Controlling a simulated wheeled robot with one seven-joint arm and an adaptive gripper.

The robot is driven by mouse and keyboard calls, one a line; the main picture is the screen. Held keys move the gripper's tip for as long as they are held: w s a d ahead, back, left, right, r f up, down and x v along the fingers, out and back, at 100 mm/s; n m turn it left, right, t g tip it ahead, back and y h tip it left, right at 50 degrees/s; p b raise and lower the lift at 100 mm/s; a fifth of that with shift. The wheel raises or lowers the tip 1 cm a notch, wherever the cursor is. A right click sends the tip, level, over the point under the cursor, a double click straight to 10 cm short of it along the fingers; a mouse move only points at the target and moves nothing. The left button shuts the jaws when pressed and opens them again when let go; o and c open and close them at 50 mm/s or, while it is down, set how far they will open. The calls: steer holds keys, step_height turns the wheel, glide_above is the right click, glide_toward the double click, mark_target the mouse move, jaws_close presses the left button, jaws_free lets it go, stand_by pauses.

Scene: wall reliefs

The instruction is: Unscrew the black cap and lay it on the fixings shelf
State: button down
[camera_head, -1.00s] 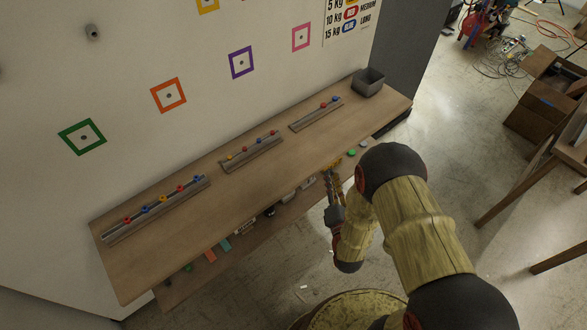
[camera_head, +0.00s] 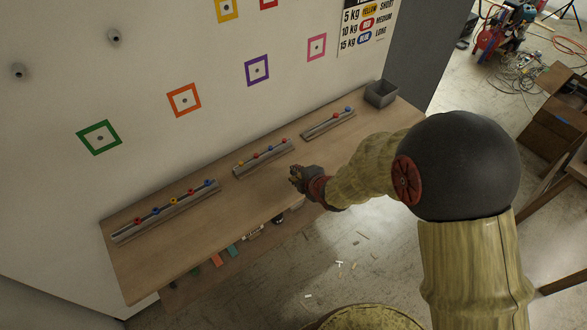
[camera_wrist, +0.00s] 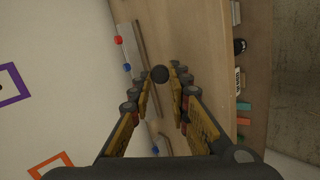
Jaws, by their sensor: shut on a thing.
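My gripper (camera_head: 297,178) is over the front part of the upper wooden shelf (camera_head: 200,240). In the wrist view its fingers (camera_wrist: 161,80) are closed around a round black cap (camera_wrist: 160,74), held at the fingertips. The cap is too small to make out in the head view. The upper shelf (camera_wrist: 205,50) lies beneath the fingers in the wrist view. A lower shelf (camera_wrist: 258,60) runs beside it and holds several small items, among them a black round item (camera_wrist: 240,45). No label shows which is the fixings shelf.
Rails with coloured pegs stand along the back of the upper shelf: left (camera_head: 165,212), middle (camera_head: 263,158), right (camera_head: 328,124). A grey bin (camera_head: 381,94) stands at its right end. Coloured square frames and two grey wall studs (camera_head: 114,37) are on the wall. The shelf's front strip is clear.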

steer(key=shift+m+g, duration=0.6)
steer(key=shift+m, duration=0.3)
steer(key=shift+s+a+f+b, duration=0.15)
steer(key=shift+s+f+b, duration=0.1)
steer(key=shift+f+b, duration=0.45)
steer(key=shift+s+a+f+b, duration=0.2)
steer(key=shift+f+b, duration=0.5)
steer(key=shift+b, duration=0.05)
steer(key=shift+s+a+f+b, duration=0.15)
steer(key=shift+s+f+b, duration=0.1)
steer(key=shift+f+b, duration=0.45)
steer(key=c, duration=1.7)
jaws_free()
steer(key=shift+o, duration=0.4)
